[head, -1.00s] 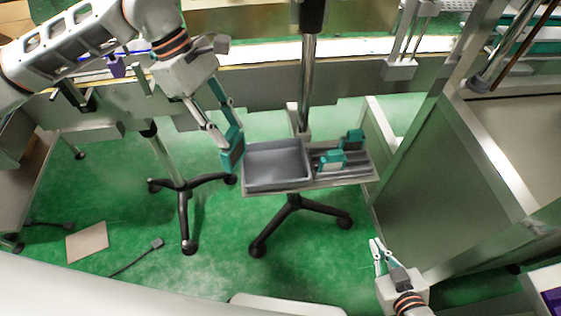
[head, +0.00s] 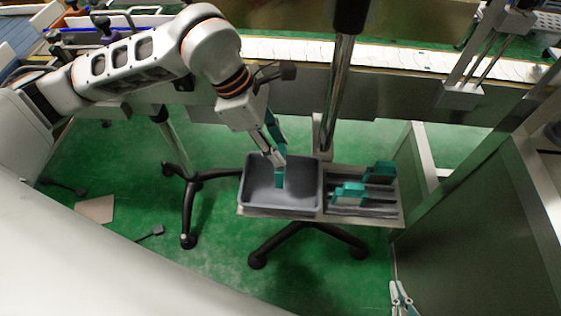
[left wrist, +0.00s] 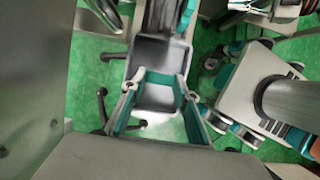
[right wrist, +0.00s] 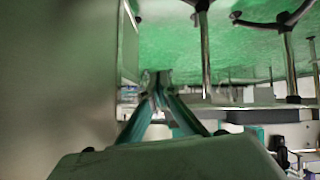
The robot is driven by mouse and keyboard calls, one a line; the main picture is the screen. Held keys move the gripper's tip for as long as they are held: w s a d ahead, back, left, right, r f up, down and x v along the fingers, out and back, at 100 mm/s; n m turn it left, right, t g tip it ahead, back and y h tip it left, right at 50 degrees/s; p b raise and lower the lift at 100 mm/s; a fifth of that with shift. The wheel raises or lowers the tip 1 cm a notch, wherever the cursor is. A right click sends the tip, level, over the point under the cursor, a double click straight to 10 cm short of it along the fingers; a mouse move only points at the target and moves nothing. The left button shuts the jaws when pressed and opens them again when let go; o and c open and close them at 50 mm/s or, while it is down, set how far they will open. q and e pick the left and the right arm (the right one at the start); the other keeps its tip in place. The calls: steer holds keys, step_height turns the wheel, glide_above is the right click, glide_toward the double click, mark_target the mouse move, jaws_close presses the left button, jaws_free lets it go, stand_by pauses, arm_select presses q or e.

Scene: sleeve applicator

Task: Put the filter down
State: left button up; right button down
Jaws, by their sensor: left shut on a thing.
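The filter (head: 279,178), a teal piece, is in my left gripper (head: 277,160), which is shut on it. In the head view it appears low over or inside the grey tray (head: 246,185); whether it touches the tray floor cannot be told. In the left wrist view, the teal filter (left wrist: 161,79) spans between the two fingertips with the grey tray (left wrist: 158,98) behind it. My right gripper (head: 401,294) is at the lower right, away from the tray. In the right wrist view its fingertips (right wrist: 156,82) come together with nothing seen between them.
Right of the tray, a rack (head: 345,212) on the same stand holds two teal pieces, one nearer (head: 347,193) and one farther (head: 380,172). A vertical pole (head: 337,95) rises behind the tray. A grey panel (head: 480,240) stands at the right.

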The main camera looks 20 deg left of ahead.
arm_select(q)
step_height(320, 180, down, 2)
steer(key=shift+f, duration=0.25)
step_height(320, 180, down, 3)
steer(key=shift+f+b, duration=0.1)
steer(key=shift+b, duration=0.5)
steer(key=shift+f, duration=0.15)
arm_select(e)
steer(key=shift+a+f, duration=0.15)
steer(key=shift+a, duration=0.05)
arm_select(q)
steer(key=o, duration=1.3)
arm_select(e)
steer(key=shift+w, duration=0.1)
